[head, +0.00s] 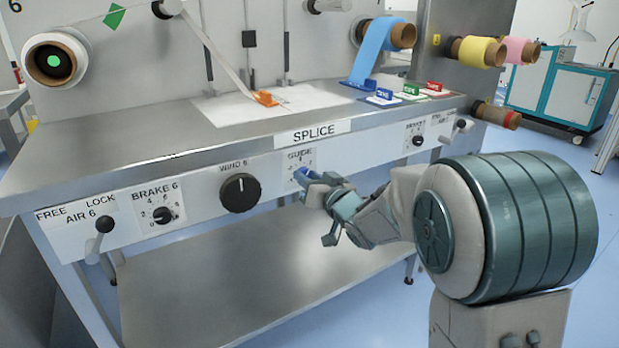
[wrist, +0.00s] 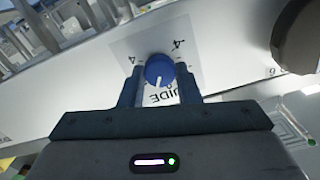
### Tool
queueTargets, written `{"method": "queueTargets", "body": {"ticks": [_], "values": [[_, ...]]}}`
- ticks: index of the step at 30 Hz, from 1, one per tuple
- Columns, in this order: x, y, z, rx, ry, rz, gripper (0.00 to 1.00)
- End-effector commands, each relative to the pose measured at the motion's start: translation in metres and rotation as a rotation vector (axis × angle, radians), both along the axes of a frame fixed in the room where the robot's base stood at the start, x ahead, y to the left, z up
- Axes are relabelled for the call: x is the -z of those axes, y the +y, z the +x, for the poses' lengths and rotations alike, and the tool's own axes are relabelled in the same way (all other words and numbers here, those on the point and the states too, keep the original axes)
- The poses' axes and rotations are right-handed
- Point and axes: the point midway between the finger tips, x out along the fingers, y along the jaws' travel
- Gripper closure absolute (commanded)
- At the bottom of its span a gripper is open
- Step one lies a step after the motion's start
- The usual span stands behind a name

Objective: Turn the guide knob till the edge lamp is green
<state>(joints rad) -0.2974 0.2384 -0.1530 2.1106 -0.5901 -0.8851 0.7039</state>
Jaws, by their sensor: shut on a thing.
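The guide knob (wrist: 159,69) is a small blue knob on the white front panel under the SPLICE label. In the wrist view, which shows the panel upside down, its white pointer line points down, slightly left, toward the GUIDE lettering. My gripper (wrist: 159,82) is shut on the knob, with one finger on each side of it. In the head view the knob (head: 301,174) is partly covered by my gripper (head: 308,183). I cannot make out the edge lamp in either view.
The large black WIND knob (head: 240,192) sits left of the guide knob. Further left are the BRAKE knob (head: 163,215) and the AIR lever (head: 104,226). The steel table (head: 130,135) above holds a white sheet and tape pieces. Open space lies before the panel.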

Motion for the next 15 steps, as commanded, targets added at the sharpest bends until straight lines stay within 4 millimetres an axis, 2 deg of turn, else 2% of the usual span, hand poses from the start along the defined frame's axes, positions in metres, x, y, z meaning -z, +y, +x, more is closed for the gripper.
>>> {"method": "queueTargets", "body": {"ticks": [6,7,9,15], "values": [[0.0008,0.0001,-0.0001,0.000,0.001,-0.001,0.93],[0.0008,0.0001,-0.0001,0.000,0.001,-0.001,0.65],[0.0008,0.0001,-0.0001,0.000,0.001,-0.001,0.48],[0.0005,0.0000,0.0000,0.000,0.000,-0.001,0.48]]}}
